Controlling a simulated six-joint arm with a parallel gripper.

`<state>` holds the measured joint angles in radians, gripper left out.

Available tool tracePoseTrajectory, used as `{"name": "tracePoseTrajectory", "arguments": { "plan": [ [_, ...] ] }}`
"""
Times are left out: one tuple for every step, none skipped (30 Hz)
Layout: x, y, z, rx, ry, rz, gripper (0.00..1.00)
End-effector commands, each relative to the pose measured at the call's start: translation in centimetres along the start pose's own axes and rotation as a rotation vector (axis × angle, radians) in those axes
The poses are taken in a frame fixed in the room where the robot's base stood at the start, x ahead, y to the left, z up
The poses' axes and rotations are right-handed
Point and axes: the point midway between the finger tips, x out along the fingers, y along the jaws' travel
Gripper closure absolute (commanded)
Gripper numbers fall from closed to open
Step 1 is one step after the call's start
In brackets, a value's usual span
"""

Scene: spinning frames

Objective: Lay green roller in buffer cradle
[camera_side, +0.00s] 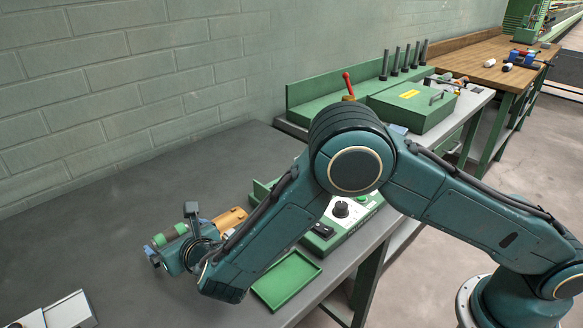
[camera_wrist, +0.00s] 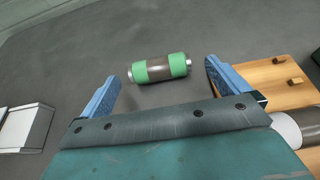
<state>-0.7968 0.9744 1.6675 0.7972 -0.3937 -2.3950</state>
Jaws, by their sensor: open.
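The green roller (camera_wrist: 160,68) lies on its side on the dark bench top, with green bands, a brown middle and pale metal ends. In the side view its green part (camera_side: 159,240) shows beside my gripper, partly hidden. My gripper (camera_wrist: 161,74) is open, with one blue finger towards each end of the roller. The roller appears just beyond or level with the fingertips; I cannot tell the height gap. A wooden block with small pegs (camera_wrist: 262,80) stands right of the gripper, and a pale metal box-like piece (camera_wrist: 24,127) lies left. I cannot tell which is the buffer cradle.
A shallow green tray (camera_side: 287,280) lies at the bench's front edge. A control box with a black knob (camera_side: 340,209) stands beyond it, partly behind my arm. A grey-brown cylinder (camera_wrist: 297,127) shows at the right of the wrist view. The bench left of the gripper is mostly clear.

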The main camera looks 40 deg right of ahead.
Motion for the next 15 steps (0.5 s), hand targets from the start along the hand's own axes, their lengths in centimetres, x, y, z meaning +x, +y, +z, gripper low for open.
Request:
{"name": "tracePoseTrajectory", "arguments": {
  "plan": [
    [0.5, 0.0, 0.0, 0.001, 0.0, -0.001, 0.0],
    [0.8, 0.0, 0.0, 0.002, 0.0, -0.001, 0.0],
    [1.2, 0.0, 0.1, 0.003, 0.0, -0.001, 0.0],
    [1.5, 0.0, 0.0, 0.002, 0.0, -0.002, 0.0],
    [1.8, 0.1, 0.1, 0.001, 0.0, -0.002, 0.0],
    [2.2, 0.1, 0.1, 0.002, -0.001, -0.002, 0.0],
    [2.5, 0.1, 0.1, 0.002, 0.0, -0.001, 0.0],
    [2.8, 0.1, 0.1, 0.003, -0.001, -0.001, 0.0],
    [3.1, 0.1, 0.1, 0.002, 0.0, -0.001, 0.0],
    [3.4, 0.1, 0.1, 0.002, 0.0, -0.002, 0.0],
    [3.6, 0.1, 0.1, 0.002, 0.0, -0.002, 0.0],
    [3.9, 0.1, 0.1, 0.002, 0.0, -0.002, 0.0],
    [4.0, 0.1, 0.1, 0.002, 0.0, -0.002, 0.0],
    [4.1, 0.1, 0.1, 0.001, 0.0, -0.001, 0.0],
    [4.2, 0.1, 0.1, 0.001, 0.0, -0.001, 0.0]
  ]
}}
